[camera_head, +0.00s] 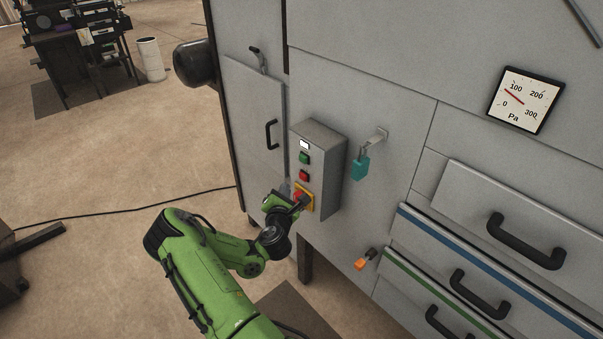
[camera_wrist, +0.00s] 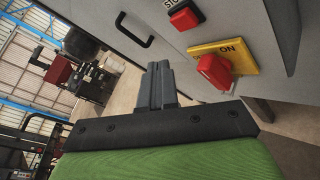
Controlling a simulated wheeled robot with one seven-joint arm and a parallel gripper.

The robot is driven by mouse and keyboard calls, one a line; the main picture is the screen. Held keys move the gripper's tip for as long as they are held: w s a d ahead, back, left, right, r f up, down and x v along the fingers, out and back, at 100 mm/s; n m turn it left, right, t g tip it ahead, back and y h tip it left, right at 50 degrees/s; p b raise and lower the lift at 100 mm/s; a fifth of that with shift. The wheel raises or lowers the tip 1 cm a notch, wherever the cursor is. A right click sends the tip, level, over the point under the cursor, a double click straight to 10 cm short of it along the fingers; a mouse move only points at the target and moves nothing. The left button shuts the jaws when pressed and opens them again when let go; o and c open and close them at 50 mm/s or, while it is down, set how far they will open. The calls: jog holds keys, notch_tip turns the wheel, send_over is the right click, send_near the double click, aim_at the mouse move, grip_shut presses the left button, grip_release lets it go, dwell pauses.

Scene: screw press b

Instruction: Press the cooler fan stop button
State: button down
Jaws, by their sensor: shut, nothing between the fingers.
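A grey control box (camera_head: 322,165) stands out from the machine's front in the head view. Its face carries a white lamp or label, a green button (camera_head: 304,158), a red button (camera_head: 304,175) and a red rotary switch on a yellow plate. In the wrist view the red square button (camera_wrist: 184,17) sits at the top beside a partly cut-off label that seems to read STOP. The red switch (camera_wrist: 213,71) on its yellow plate marked ON is right of my fingers. My gripper (camera_wrist: 160,72) is shut and empty, apart from the button; in the head view (camera_head: 303,202) it overlaps the switch.
A teal padlock (camera_head: 361,166) hangs on a hasp right of the box. An orange-tipped lever (camera_head: 361,264) sticks out lower down. Drawers with black handles (camera_head: 525,240) fill the right side. A black door handle (camera_head: 271,134) is left of the box. Open floor lies left.

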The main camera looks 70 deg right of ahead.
aim_at(302, 177)
jog(key=shift+s+d+p, duration=0.4)
jog(key=shift+d+p, duration=0.1)
jog(key=shift+d, duration=0.2)
jog(key=shift+s+d+p, duration=0.35)
jog(key=shift+d+p, duration=0.1)
jog(key=shift+d, duration=0.25)
dwell(0.9)
jog(key=shift+s+d+p, duration=0.2)
jog(key=shift+d+p, duration=0.1)
jog(key=shift+d, duration=0.1)
jog(key=shift+s+d+p, duration=0.2)
jog(key=shift+d+p, duration=0.2)
dwell(0.5)
jog(key=shift+a, duration=0.1)
jog(key=shift+w+a+b, duration=0.4)
jog(key=shift+a+b, duration=0.3)
jog(key=shift+b, duration=0.1)
